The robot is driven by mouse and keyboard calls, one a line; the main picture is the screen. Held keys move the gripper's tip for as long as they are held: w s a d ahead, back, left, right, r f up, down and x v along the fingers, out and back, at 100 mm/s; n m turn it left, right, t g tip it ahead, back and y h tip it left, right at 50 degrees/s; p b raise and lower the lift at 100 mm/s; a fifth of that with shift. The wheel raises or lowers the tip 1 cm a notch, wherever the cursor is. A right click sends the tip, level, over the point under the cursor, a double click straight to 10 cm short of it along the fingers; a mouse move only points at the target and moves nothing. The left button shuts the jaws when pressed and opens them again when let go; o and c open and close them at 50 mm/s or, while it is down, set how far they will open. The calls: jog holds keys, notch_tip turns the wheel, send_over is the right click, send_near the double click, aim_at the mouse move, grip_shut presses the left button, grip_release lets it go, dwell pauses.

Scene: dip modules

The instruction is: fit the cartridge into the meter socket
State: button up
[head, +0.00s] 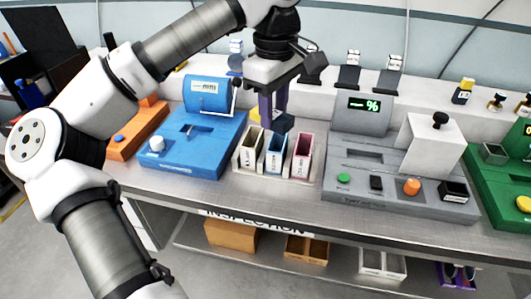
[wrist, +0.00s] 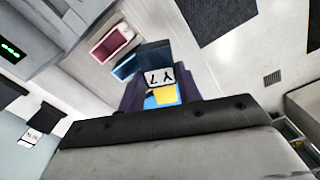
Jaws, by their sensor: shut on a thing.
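My gripper (head: 272,112) is shut on a dark blue cartridge (head: 284,123) and holds it above the small bins on the bench. In the wrist view the cartridge (wrist: 163,80) sits between the purple fingers, with a white "Y7" label and a yellow and blue face towards the camera. The grey meter (head: 340,178) stands to the right of my gripper, with a lit "%" display (head: 371,105). A dark recessed slot (head: 357,154) shows in its top, apart from the cartridge. The print on its front is too small to read surely.
Cream, blue and pink bins (head: 302,157) stand below my gripper. A blue machine (head: 195,145) is to the left, a green one (head: 515,180) at the far right. A white block with a black knob (head: 433,145) rises on the meter's right side.

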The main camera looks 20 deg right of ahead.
jog(key=p, duration=0.3)
send_near(272, 193)
notch_tip(272, 193, down, 5)
jog(key=shift+f, duration=0.5)
jog(key=shift+f, duration=0.2)
jog(key=o, duration=1.1)
jog(key=shift+r, duration=0.1)
jog(key=shift+r+p, duration=0.25)
jog(key=shift+p, duration=0.05)
jog(key=shift+w+r+b, duration=0.1)
jog(key=shift+r+b, duration=0.25)
jog(key=shift+r, duration=0.05)
notch_tip(272, 193, up, 11)
jog(key=shift+b, duration=0.9)
